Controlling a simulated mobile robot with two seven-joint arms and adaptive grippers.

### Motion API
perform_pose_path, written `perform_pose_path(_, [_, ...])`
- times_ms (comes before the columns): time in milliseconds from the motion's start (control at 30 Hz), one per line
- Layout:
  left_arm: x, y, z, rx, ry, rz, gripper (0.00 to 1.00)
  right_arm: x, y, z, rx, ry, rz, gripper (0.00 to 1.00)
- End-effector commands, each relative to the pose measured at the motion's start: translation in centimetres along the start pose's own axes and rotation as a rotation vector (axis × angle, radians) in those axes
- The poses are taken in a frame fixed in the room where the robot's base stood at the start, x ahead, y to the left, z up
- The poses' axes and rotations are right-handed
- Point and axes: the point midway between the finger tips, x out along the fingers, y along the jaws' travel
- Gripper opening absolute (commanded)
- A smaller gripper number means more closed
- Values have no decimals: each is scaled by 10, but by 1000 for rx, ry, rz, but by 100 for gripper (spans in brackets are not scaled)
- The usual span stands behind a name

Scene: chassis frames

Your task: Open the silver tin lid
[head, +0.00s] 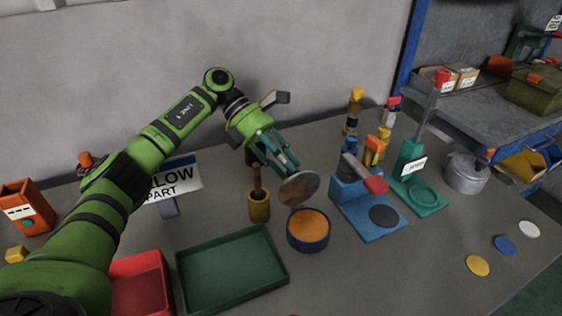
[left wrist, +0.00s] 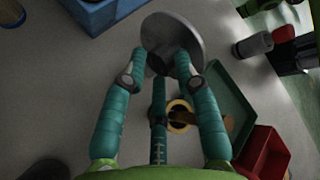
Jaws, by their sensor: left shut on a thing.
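The silver tin lid (head: 299,188) is a round grey disc, held tilted just above and behind the tin. The tin (head: 308,229) is a round blue can standing open on the table, with an orange inside. My left gripper (head: 288,170) has its teal fingers shut on the lid's edge. In the left wrist view the lid (left wrist: 188,32) lies at the tips of the left gripper (left wrist: 162,62). The lid is clear of the tin's rim. My right gripper is not in view.
A brass pot (head: 259,209) with a wooden handle stands left of the tin. A green tray (head: 232,299) and red bin (head: 140,285) are at front left. A blue press (head: 348,194) stands to the right. The table in front of the tin is clear.

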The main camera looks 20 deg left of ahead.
Motion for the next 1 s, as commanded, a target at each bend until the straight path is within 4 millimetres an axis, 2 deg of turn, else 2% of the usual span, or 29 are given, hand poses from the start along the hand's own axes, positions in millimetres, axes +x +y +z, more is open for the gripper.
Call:
perform_pose_path(33, [15,15,-13,-28,35,15,0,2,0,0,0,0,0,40])
perform_pose_path(800, [15,15,-13,-29,35,14,0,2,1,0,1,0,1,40])
perform_pose_path(833, [15,15,-13,-29,35,15,38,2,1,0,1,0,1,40])
perform_pose_path(867, [15,15,-13,-29,35,15,50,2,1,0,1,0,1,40])
perform_pose_path(1000, [14,14,-13,-30,37,14,52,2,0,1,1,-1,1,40])
